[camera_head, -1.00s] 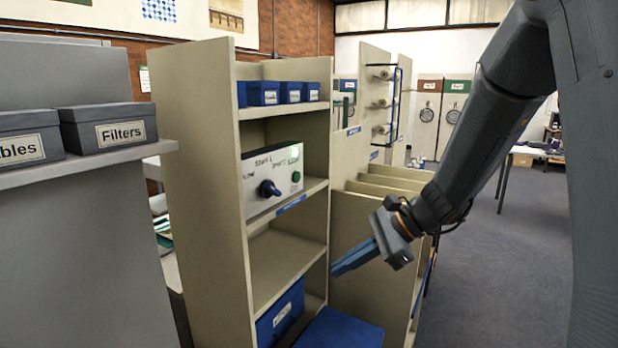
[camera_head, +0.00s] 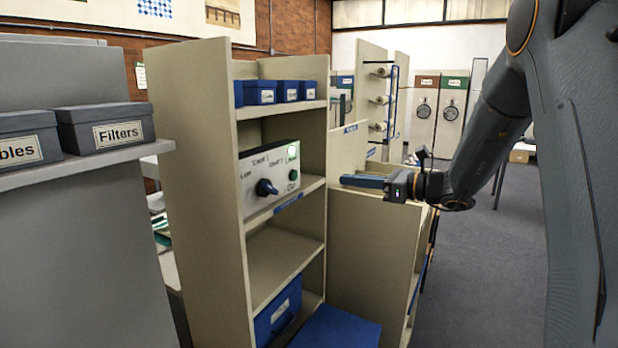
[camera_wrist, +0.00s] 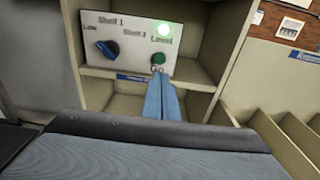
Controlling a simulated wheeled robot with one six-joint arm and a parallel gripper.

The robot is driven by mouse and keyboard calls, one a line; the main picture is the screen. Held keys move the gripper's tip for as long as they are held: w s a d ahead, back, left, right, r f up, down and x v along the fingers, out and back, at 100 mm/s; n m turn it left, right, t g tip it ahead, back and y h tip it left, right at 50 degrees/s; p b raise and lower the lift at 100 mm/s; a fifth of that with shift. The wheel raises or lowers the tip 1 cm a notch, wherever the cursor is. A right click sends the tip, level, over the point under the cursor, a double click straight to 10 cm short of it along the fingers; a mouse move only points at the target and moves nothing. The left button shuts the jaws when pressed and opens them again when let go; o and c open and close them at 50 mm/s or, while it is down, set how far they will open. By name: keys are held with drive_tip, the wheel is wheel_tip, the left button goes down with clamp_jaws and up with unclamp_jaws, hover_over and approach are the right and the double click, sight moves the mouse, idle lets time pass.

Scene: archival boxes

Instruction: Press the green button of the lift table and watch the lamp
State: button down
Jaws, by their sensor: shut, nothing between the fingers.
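The control panel (camera_head: 270,180) is a pale box on a shelf of the beige unit. The knob (camera_wrist: 107,49) points at an angle. My gripper (camera_head: 343,180) is shut and empty, to the right of the panel in the head view. In the wrist view its fingertips (camera_wrist: 162,78) appear just below the button, apparently short of it.
The shelf unit's side wall (camera_head: 200,180) stands left of the panel. Small blue boxes (camera_head: 262,92) sit on the shelf above. A blue box (camera_head: 278,310) is low down. Beige dividers (camera_head: 375,240) stand below my gripper. Open carpet lies to the right.

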drive_tip(key=p, duration=0.5)
approach(295, 174)
drive_tip(key=x, duration=0.5)
drive_tip(key=shift+f, duration=0.1)
drive_tip(key=shift+w+a+f, duration=0.1)
drive_tip(key=shift+w+a, duration=0.3)
drive_tip(key=shift+a, duration=0.15)
drive_tip(key=shift+w+a+b, duration=0.35)
drive_tip(key=shift+a+b, duration=0.2)
drive_tip(key=shift+b, duration=0.1)
drive_tip(key=shift+a, duration=0.25)
drive_tip(key=shift+d, duration=0.1)
drive_tip(key=b+v, duration=0.3)
drive_tip(key=v, duration=1.1)
drive_tip(key=shift+d+f, duration=0.1)
drive_tip(key=shift+d, duration=0.1)
